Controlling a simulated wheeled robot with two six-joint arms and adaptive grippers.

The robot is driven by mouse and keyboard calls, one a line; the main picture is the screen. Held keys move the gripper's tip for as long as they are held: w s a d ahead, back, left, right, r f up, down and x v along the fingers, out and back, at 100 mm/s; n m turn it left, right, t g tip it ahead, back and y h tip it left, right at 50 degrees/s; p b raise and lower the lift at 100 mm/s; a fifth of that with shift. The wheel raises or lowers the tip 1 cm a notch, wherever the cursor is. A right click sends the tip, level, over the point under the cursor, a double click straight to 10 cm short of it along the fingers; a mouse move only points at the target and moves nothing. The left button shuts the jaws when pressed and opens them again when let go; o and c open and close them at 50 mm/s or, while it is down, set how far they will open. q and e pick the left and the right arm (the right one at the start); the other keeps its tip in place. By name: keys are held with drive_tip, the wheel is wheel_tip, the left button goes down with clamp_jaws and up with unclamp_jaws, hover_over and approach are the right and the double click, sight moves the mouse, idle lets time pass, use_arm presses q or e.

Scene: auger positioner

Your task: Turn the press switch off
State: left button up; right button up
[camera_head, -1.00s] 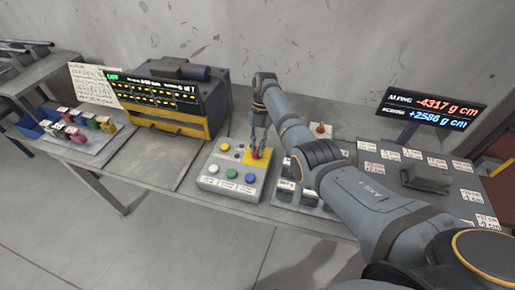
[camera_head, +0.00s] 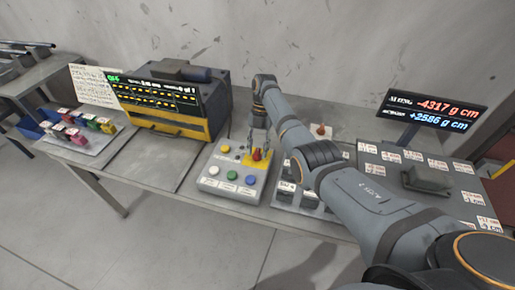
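The red switch knob (camera_head: 257,154) stands on a yellow plate (camera_head: 248,160) at the back right of the grey control box (camera_head: 232,193). My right gripper (camera_head: 258,148) points down at the knob from above. Its two thin fingers are parted, with their tips at either side of the knob; whether they touch it is too small to tell. My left gripper is not in view. A screen (camera_head: 155,96) behind the box shows small green text at its top left, which seems to read OFF.
White, green and blue buttons (camera_head: 231,175) line the box's front. A black-and-yellow machine (camera_head: 190,95) stands behind left. A rack of coloured blocks (camera_head: 80,132) is further left.

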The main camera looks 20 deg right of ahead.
drive_tip(key=v, duration=0.7)
drive_tip(key=shift+r, duration=0.25)
